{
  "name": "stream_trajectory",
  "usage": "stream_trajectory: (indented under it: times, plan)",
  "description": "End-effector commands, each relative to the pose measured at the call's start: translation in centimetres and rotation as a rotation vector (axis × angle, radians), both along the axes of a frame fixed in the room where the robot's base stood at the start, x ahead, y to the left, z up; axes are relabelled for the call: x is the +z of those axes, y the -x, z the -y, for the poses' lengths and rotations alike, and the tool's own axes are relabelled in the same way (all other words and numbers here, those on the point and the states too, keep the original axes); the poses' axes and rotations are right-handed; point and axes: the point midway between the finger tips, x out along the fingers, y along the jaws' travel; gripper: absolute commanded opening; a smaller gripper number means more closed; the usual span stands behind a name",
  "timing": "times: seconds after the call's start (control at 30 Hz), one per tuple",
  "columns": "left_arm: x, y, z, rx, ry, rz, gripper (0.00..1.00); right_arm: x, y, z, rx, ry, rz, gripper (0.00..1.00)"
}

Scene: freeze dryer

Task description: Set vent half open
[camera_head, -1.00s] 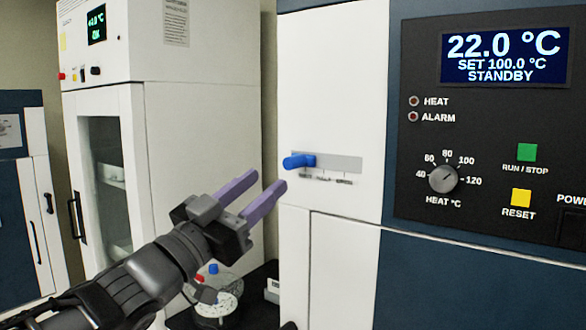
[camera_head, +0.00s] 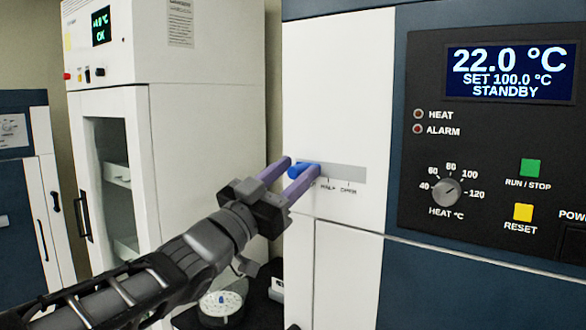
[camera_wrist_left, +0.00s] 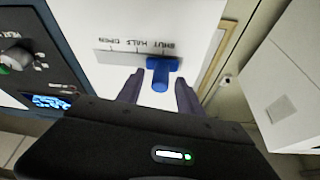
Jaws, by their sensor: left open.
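The vent lever is a blue knob (camera_head: 297,170) on a grey slotted plate (camera_head: 345,172) on the white front panel. It sits at the left end of the plate; in the wrist view the blue lever (camera_wrist_left: 161,76) stands at the SHUT mark, with HALF and OPEN further along. My left gripper (camera_head: 294,175) is open, its two purple fingers on either side of the lever. In the wrist view the left gripper (camera_wrist_left: 158,90) shows the lever between the fingers with gaps, not clasped. My right gripper is not in view.
A dark control panel (camera_head: 490,140) with a dial (camera_head: 447,192), green and yellow buttons and a display reading 22.0 °C, STANDBY, is right of the vent. A white glass-door cabinet (camera_head: 200,150) stands at left. A small round device (camera_head: 220,304) sits low behind my arm.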

Motion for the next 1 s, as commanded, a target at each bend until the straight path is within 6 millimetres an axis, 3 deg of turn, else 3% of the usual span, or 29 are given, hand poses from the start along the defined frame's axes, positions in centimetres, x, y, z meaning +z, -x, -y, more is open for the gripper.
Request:
stream_trajectory:
  times: [0.17,0.7,1.0]
  plan:
    - [-0.03,0.02,-0.02,0.000,0.000,0.000,0.43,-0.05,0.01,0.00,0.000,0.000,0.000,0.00]
    - [-0.02,0.04,-0.04,0.000,0.000,0.000,0.00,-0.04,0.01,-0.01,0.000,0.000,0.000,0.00]
    - [-0.02,0.04,-0.04,0.000,0.000,0.000,0.00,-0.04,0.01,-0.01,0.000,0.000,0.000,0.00]
